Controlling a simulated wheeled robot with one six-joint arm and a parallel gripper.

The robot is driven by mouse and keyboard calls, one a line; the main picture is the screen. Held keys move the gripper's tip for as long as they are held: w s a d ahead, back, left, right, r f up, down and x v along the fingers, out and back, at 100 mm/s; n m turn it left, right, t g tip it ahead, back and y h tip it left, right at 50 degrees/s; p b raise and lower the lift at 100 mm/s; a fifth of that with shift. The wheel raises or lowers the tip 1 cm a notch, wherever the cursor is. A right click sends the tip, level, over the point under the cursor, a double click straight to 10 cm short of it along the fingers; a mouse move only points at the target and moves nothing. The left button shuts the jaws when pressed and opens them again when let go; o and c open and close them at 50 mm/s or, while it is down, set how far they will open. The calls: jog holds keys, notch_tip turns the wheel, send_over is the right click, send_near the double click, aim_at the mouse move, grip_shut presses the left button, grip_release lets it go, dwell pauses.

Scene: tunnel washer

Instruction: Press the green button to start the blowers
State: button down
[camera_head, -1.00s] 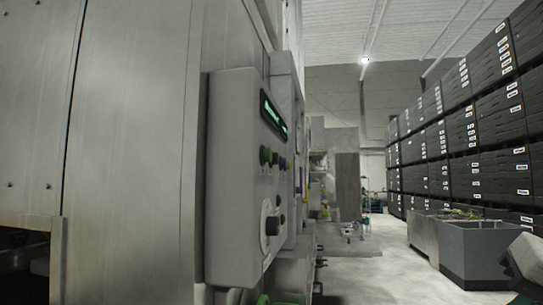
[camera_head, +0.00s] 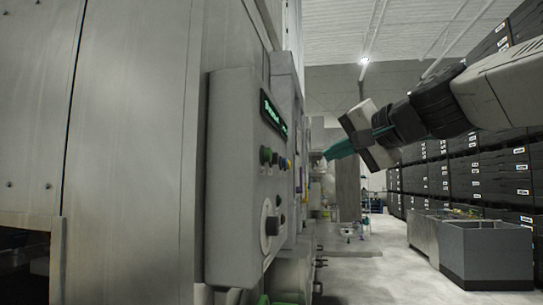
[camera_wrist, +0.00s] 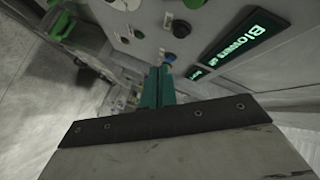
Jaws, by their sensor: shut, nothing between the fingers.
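The green button (camera_head: 265,156) is on the grey control panel (camera_head: 232,180), below its lit display, in the head view. A dark button (camera_head: 274,159) and a blue button (camera_head: 283,163) sit beside it. My gripper (camera_head: 328,153) has green fingers, shut and empty, pointing left towards the panel and apart from it. In the wrist view the fingers (camera_wrist: 157,88) are together near the blue button (camera_wrist: 169,57). The dark button (camera_wrist: 181,29) is farther up, and a green button (camera_wrist: 195,3) is cut off at the top edge. The display (camera_wrist: 235,42) shows green text starting "Blowers".
A large round dial (camera_head: 270,225) sits low on the panel. Stacked black crates (camera_head: 470,175) line the right side, with a grey bin (camera_head: 487,250) on the floor before them. The floor (camera_head: 370,275) between panel and bin is clear.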

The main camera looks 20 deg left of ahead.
jog(key=s+a, duration=0.2)
jog(key=a, duration=0.6)
jog(key=shift+a, duration=0.25)
dwell(1.9)
jog(key=shift+s+a, duration=0.15)
jog(key=shift+a, duration=0.3)
jog(key=shift+s+a, duration=0.1)
jog(key=shift+a, duration=0.35)
dwell(0.6)
jog(key=shift+w+d, duration=0.2)
jog(key=shift+d, duration=0.7)
jog(key=shift+w+d, duration=0.2)
jog(key=shift+d, duration=0.6)
jog(key=shift+w+d, duration=0.15)
jog(key=shift+d, duration=0.65)
jog(key=shift+w+d, duration=0.2)
jog(key=shift+d, duration=0.6)
